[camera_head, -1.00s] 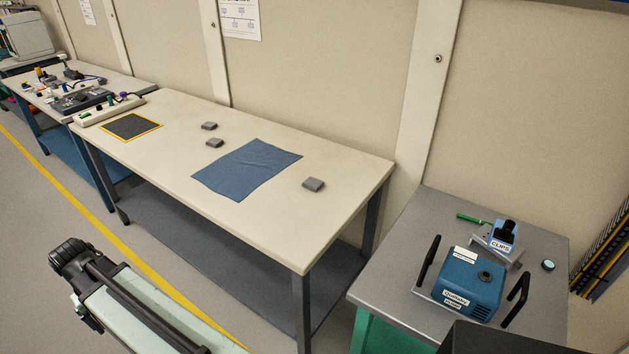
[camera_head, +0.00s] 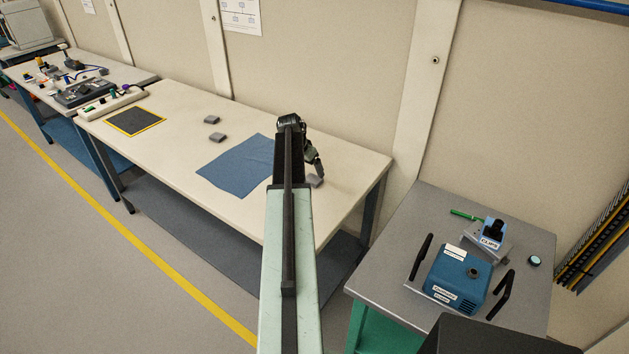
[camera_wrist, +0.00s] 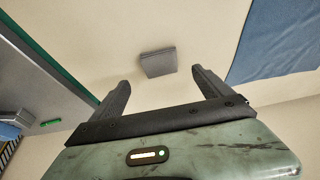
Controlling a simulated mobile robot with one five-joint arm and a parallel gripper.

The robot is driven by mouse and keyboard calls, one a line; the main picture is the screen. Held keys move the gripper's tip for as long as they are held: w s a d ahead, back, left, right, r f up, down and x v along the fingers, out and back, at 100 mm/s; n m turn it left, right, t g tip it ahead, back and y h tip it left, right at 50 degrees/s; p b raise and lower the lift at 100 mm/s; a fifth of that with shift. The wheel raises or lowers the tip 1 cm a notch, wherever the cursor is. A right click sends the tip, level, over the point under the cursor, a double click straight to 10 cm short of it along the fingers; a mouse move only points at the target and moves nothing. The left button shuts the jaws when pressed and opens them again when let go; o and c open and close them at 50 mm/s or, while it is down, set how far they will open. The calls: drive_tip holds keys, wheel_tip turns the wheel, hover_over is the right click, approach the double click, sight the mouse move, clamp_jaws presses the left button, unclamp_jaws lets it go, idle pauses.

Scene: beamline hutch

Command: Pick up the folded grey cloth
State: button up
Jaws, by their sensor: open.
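A small folded grey cloth (camera_head: 316,181) lies on the cream table, just right of a flat blue cloth, partly hidden by my gripper. It shows in the wrist view (camera_wrist: 158,62) as a grey pad, beyond and between the two fingertips. My gripper (camera_head: 314,165) is over the table near this pad; in the wrist view (camera_wrist: 160,82) its fingers are spread and empty, apart from the pad. Two similar grey pads, one at the back (camera_head: 211,119) and one nearer (camera_head: 217,137), lie left of the blue cloth.
The blue cloth (camera_head: 235,168) lies flat mid-table, partly behind my arm. A yellow-edged dark mat (camera_head: 134,122) is on the left of the cream table (camera_head: 175,155). A grey cart (camera_head: 400,235) at right carries a blue box (camera_head: 458,278) with black handles.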

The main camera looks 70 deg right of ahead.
sight(313, 178)
drive_tip(key=b+x, duration=0.5)
drive_tip(key=x, duration=0.2)
drive_tip(key=shift+b, duration=0.3)
drive_tip(key=shift+r, duration=0.1)
drive_tip(key=c, duration=1.4)
drive_tip(key=shift+r, duration=0.1)
drive_tip(key=r+p, duration=0.3)
drive_tip(key=p, duration=0.1)
drive_tip(key=shift+s+a+r, duration=0.15)
drive_tip(key=shift+a+r, duration=0.2)
drive_tip(key=shift+r, duration=0.05)
drive_tip(key=s+a, duration=0.2)
drive_tip(key=a, duration=0.2)
drive_tip(key=s+a+p, duration=0.1)
drive_tip(key=s+a, duration=0.2)
drive_tip(key=a, duration=0.1)
drive_tip(key=s+a+r, duration=0.1)
drive_tip(key=s+a, duration=0.2)
drive_tip(key=a, duration=0.2)
drive_tip(key=shift+r, duration=0.1)
